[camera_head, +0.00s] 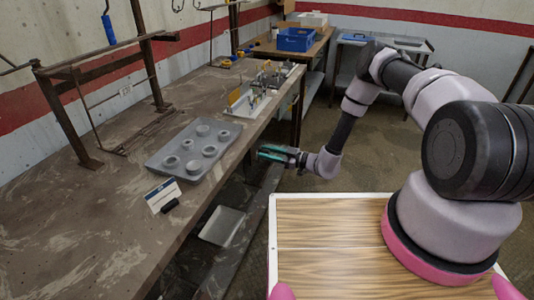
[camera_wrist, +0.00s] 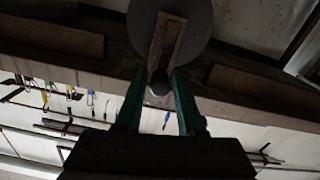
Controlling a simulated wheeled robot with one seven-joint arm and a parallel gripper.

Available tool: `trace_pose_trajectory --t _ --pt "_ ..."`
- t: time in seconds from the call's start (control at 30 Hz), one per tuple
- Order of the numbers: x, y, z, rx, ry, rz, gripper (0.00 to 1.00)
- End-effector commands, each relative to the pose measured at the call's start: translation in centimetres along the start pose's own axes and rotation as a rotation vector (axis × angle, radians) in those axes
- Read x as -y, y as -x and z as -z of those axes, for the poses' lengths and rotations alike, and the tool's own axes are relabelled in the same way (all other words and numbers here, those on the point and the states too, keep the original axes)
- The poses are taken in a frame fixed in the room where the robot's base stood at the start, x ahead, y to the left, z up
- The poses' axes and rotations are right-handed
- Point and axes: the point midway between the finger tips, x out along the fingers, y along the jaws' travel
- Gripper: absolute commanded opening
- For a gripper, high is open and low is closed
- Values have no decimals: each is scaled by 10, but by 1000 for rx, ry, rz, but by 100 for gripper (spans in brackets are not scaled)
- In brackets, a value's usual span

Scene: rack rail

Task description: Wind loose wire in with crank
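My gripper (camera_head: 262,153) is at the front edge of the workbench in the head view, pointing left toward it. In the wrist view its two teal fingers (camera_wrist: 160,84) stand apart, one on each side of a round dark knob (camera_wrist: 159,89). The knob is at the end of a wooden crank arm (camera_wrist: 167,42) in front of a grey disc (camera_wrist: 198,22). I cannot tell whether the fingers touch the knob. The head view does not show the crank. I can make out no loose wire in either view.
The workbench (camera_head: 100,220) runs along the left. It carries a grey tray (camera_head: 160,159) with several round parts, a white card (camera_head: 163,195) and metal racks. A rail with small tools (camera_head: 257,92) stands farther back. Blue bin (camera_head: 296,39) is on the far table.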

Motion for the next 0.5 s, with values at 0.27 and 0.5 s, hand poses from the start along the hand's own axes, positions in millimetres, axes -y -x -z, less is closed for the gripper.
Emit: trace_pose_trajectory --t 0.27,0.5 --pt "0 0 0 -1 0 1 57" --pt "-1 15 0 0 -1 -2 57"
